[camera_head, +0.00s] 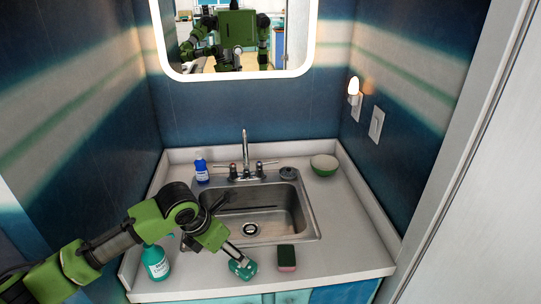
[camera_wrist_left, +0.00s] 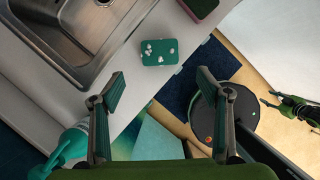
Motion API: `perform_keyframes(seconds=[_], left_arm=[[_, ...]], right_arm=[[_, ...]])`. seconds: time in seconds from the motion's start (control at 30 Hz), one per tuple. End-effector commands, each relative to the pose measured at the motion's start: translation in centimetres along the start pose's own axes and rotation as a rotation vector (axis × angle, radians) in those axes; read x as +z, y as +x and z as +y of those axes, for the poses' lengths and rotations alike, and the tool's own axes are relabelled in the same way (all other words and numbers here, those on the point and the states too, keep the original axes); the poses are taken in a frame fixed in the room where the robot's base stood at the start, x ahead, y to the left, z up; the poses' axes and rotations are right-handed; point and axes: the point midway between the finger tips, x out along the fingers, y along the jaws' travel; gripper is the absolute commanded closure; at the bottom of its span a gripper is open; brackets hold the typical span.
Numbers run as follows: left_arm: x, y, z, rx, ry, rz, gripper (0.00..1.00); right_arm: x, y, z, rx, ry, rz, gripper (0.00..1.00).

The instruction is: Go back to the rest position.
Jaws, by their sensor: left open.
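My left arm reaches in from the left over the front of the counter in the head view. Its gripper (camera_head: 230,228) is open, with nothing between the fingers; the left wrist view shows the two fingers (camera_wrist_left: 160,95) spread apart. A teal block with white specks (camera_wrist_left: 160,52) lies on the counter beyond the fingers, apart from them. It also shows just below the gripper in the head view (camera_head: 243,269). Part of my right arm, with what looks like its gripper (camera_wrist_left: 272,100), shows small at the right of the wrist view; its jaw state is unclear.
A teal spray bottle (camera_head: 156,264) stands under my left arm. A pink and green sponge (camera_head: 287,258) lies right of the gripper. The sink (camera_head: 275,222) is behind, with a blue bottle (camera_head: 201,171) and green bowl (camera_head: 324,164). The counter's right side is clear.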

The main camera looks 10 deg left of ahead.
Motion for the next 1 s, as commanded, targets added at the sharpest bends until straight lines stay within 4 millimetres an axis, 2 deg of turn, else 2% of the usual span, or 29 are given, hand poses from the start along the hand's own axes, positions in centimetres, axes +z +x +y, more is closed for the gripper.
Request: perform_keyframes(seconds=[0.13,0.27,0.4,0.6,0.8,1.0], left_arm=[[-0.8,1.0,-1.9,-0.020,-0.103,-0.001,0.30],[-2.3,2.4,-5.6,-0.056,-0.366,-0.008,0.30],[-4.4,3.5,-9.6,-0.096,-0.767,-0.012,0.30],[-7.9,3.9,-13.2,-0.130,-1.406,-0.003,0.30],[-12.6,3.4,-14.4,-0.109,-2.102,0.003,0.30],[-17.9,2.4,-13.8,-0.028,-2.704,-0.041,0.30]], right_arm=[[0.0,0.0,0.0,0.000,0.000,0.000,0.60],[0.0,0.0,0.0,0.000,0.000,0.000,0.60],[0.0,0.0,0.0,0.000,-0.001,0.000,0.60],[0.0,0.0,0.0,0.000,-0.001,0.000,0.60],[0.0,0.0,-0.1,-0.001,-0.001,0.000,0.60],[0.0,0.0,-0.1,-0.001,-0.001,0.000,0.60]])
